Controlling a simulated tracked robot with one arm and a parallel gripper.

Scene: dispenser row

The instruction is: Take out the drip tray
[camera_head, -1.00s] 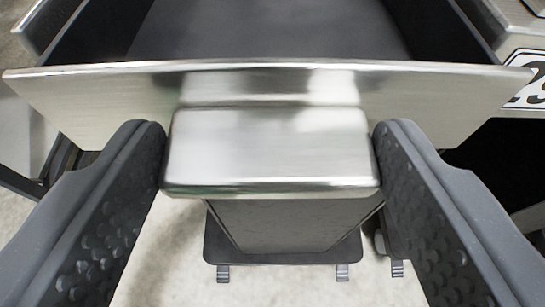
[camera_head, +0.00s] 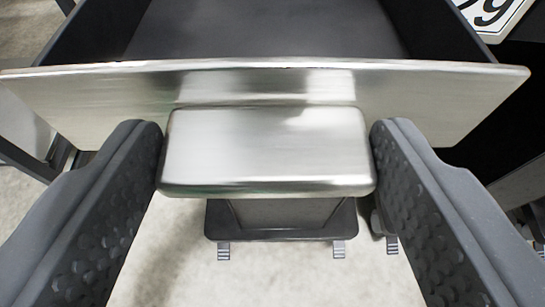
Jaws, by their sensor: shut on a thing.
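The drip tray is a dark open box with a brushed metal front plate (camera_head: 90,100) across the top of the view. Its dark floor (camera_head: 270,30) shows behind the plate and looks empty. A blocky metal handle (camera_head: 265,150) sticks out from the middle of the plate. My gripper (camera_head: 268,155) is shut on this handle, one dark finger at its left side and one at its right. The tray's back end lies beyond the top of the picture.
A dark footed base (camera_head: 280,220) stands on the pale floor below the handle. A white number sign (camera_head: 492,14) is at the top right, cut off by the picture edge. Dark structure stands at the right edge. The floor (camera_head: 200,275) near the bottom is clear.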

